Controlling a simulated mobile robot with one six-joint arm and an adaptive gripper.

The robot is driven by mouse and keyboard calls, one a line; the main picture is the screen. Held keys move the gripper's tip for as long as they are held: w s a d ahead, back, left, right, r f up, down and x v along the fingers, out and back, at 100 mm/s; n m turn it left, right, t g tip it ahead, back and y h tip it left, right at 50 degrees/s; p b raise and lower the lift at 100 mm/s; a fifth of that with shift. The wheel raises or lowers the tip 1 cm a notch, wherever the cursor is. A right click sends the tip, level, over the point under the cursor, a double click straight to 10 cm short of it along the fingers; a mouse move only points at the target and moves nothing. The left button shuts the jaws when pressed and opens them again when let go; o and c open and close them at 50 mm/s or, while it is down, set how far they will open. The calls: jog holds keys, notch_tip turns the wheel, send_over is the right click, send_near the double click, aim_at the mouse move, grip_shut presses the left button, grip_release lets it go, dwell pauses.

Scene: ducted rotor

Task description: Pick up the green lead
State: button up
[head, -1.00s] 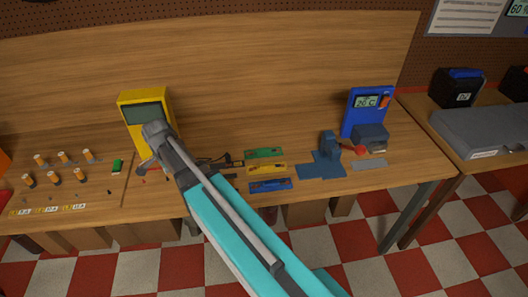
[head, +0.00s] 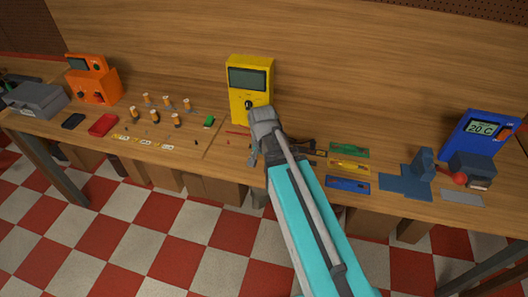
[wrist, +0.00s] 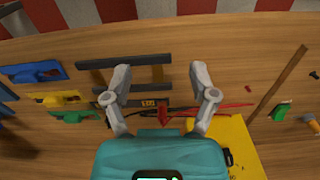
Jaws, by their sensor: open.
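A flat green piece (head: 349,150) with a raised part lies behind a yellow piece (head: 350,165) and a blue piece (head: 348,184). It also shows at the left of the wrist view (wrist: 72,117). A smaller green block (head: 209,122) lies left of the yellow meter, and at the right of the wrist view (wrist: 281,112). I cannot tell which green thing is the lead. My gripper (wrist: 160,72) is open and empty above the bench, between these two green things. In the head view my gripper (head: 256,152) is mostly hidden by my arm.
A yellow meter (head: 249,78) stands behind my gripper. Dark bars (wrist: 124,60) and thin red leads (wrist: 232,107) lie below it. A blue meter (head: 481,130) and blue-grey tool (head: 405,180) are at right.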

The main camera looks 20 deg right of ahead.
jog(key=shift+s+f+n+b, duration=0.2)
jog(key=shift+s+f+n, duration=0.05)
jog(key=shift+s+n, duration=0.75)
jog(key=shift+s+f+n+b, duration=0.25)
jog(key=shift+s+n, duration=0.5)
jog(key=shift+n, duration=0.4)
jog(key=shift+s+f+n+b, duration=0.15)
jog(key=shift+s+f+n, duration=0.1)
jog(key=shift+s+n, duration=0.75)
jog(key=shift+w, duration=0.1)
jog(key=shift+c, duration=1.2)
